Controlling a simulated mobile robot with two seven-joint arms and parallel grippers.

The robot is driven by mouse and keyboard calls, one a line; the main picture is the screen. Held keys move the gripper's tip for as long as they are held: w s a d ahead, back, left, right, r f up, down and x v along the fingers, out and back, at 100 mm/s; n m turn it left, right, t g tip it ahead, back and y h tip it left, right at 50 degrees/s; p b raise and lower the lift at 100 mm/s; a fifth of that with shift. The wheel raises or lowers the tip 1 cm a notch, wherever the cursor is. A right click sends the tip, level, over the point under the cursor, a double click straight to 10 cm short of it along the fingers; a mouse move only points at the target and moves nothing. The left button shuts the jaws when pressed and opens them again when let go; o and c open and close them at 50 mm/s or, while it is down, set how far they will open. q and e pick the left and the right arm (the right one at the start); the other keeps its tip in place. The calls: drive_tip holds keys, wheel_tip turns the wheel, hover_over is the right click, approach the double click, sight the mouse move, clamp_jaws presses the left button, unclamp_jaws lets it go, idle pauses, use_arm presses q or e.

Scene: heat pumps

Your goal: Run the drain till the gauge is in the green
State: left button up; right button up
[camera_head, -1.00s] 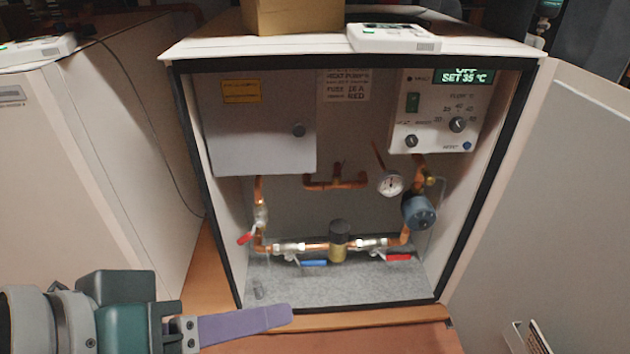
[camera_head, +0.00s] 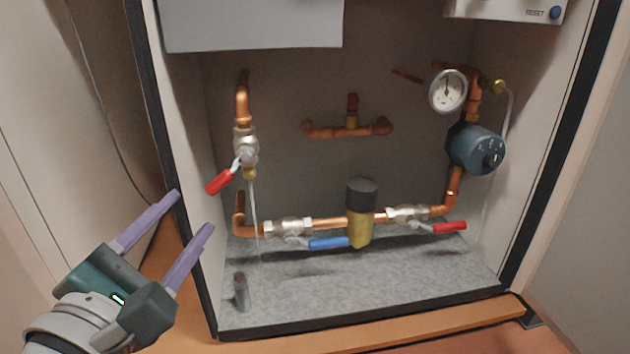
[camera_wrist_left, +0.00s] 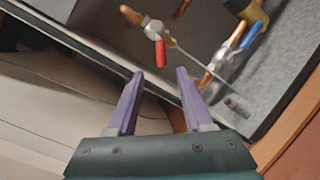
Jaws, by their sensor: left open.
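The round white gauge (camera_head: 447,91) is at the upper right inside the open cabinet. Its needle points roughly up; I cannot make out a green band. A valve (camera_head: 246,147) on the left copper pipe has a red lever (camera_head: 222,181) slanting down left. A thin clear line (camera_head: 255,215) hangs below its brass outlet; I cannot tell tube from water. My left gripper (camera_head: 191,212) is open and empty, left of and below the red lever, apart from it. In the left wrist view, the red lever (camera_wrist_left: 160,53) shows beyond the gap between the fingertips (camera_wrist_left: 160,73).
A blue lever (camera_head: 328,243) and another red lever (camera_head: 450,228) sit on the lower pipe beside a brass, black-capped part (camera_head: 361,205). A grey-blue pump (camera_head: 475,149) is below the gauge. The cabinet's black left edge (camera_head: 190,200) is close to my left gripper.

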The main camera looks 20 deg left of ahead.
sight(216, 186)
use_arm(q)
drive_tip(key=x, duration=0.3)
drive_tip(key=b+x, duration=0.1)
drive_tip(key=x, duration=0.5)
drive_tip(key=shift+w+d+b, duration=0.25)
drive_tip(key=shift+w+b, duration=0.05)
drive_tip(key=shift+b, duration=0.1)
clamp_jaws()
drive_tip(key=shift+r, duration=0.1)
